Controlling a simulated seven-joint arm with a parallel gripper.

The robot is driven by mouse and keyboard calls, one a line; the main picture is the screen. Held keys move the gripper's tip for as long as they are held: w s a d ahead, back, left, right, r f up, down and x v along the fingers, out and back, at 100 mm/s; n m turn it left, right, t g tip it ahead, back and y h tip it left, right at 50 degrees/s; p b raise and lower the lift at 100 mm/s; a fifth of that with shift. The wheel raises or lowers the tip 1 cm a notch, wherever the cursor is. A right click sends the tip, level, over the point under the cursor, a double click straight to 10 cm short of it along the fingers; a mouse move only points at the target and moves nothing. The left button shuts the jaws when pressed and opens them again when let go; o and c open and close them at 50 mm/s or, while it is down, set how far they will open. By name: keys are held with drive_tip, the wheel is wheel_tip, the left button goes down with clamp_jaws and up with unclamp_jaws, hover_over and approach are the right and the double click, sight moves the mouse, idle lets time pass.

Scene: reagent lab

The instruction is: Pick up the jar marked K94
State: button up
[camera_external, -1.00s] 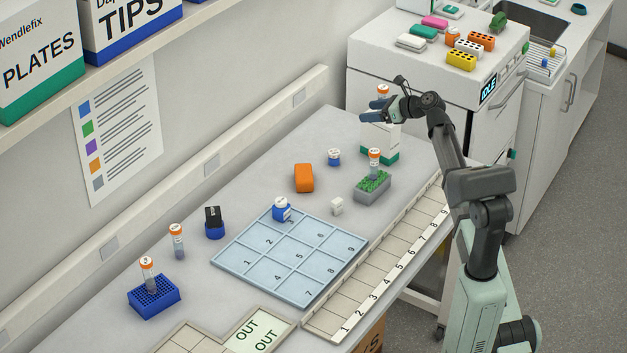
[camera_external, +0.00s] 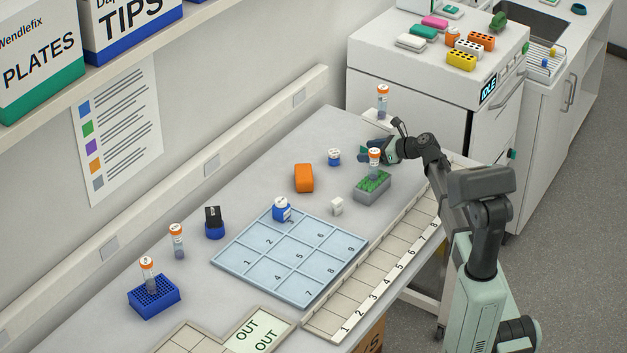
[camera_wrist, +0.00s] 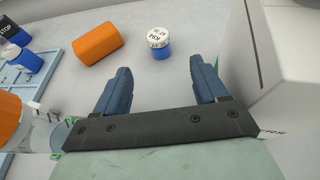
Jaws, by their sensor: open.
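The jar marked K94 (camera_wrist: 158,50) is a small blue jar with a white lid, upright on the bench. Its lid lettering appears upside down in the wrist view. In the external view the same jar (camera_external: 334,158) stands behind the orange block, left of my gripper (camera_external: 369,150). My gripper is open and empty. In the wrist view the jar lies ahead of and roughly between the two blue fingertips of my gripper (camera_wrist: 160,72), not touching them.
An orange block (camera_wrist: 97,43) lies left of the jar; it also shows in the external view (camera_external: 304,178). A white boxy surface (camera_wrist: 272,50) stands close right of my fingers. An orange-capped tube (camera_external: 374,158) in a green-topped rack (camera_external: 372,186) is close to my gripper. A blue grid tray (camera_external: 285,258) lies nearer.

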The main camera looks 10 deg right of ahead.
sight(334, 156)
drive_tip(key=x, duration=0.8)
drive_tip(key=shift+f+x, duration=0.2)
drive_tip(key=shift+x, duration=1.2)
drive_tip(key=shift+f+x, duration=0.15)
drive_tip(key=shift+x, duration=1.25)
drive_tip(key=shift+s, duration=0.2)
drive_tip(key=shift+c, duration=0.5)
drive_tip(key=c, duration=1)
drive_tip(key=shift+o, duration=0.2)
